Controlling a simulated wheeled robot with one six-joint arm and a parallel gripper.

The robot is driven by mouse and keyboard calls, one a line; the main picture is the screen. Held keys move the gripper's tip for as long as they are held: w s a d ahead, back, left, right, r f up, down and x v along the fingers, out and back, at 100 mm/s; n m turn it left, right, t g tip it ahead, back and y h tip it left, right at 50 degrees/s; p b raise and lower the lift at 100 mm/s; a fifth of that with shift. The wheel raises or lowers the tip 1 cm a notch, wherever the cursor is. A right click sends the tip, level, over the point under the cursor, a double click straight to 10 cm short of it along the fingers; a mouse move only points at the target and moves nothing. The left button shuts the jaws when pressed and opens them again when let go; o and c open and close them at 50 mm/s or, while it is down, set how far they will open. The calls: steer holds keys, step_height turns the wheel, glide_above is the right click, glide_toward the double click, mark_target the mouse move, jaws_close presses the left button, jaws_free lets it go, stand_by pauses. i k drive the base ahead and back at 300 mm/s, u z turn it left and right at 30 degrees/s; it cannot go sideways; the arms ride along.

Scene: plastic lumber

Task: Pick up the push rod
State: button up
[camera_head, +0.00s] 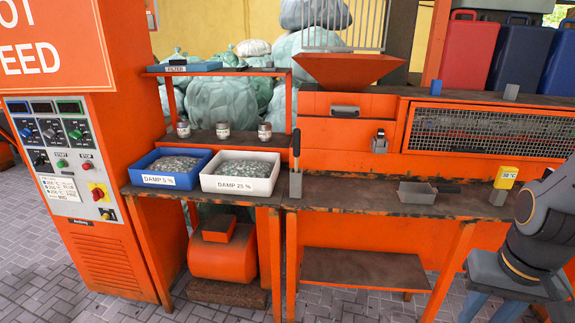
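The dark upper part stands free above the tabletop. Part of my arm shows at the right edge, well to the right of the rod. My gripper is not in view.
The work table (345,197) is mostly clear between the rod and a grey pan (417,193) with a dark handle. A yellow temperature gauge (506,177) stands at the right. White (240,187) and blue (168,181) bins of flakes stand left of the rod.

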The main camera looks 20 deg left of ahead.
mark_target(296, 132)
steer(key=u, duration=1.05)
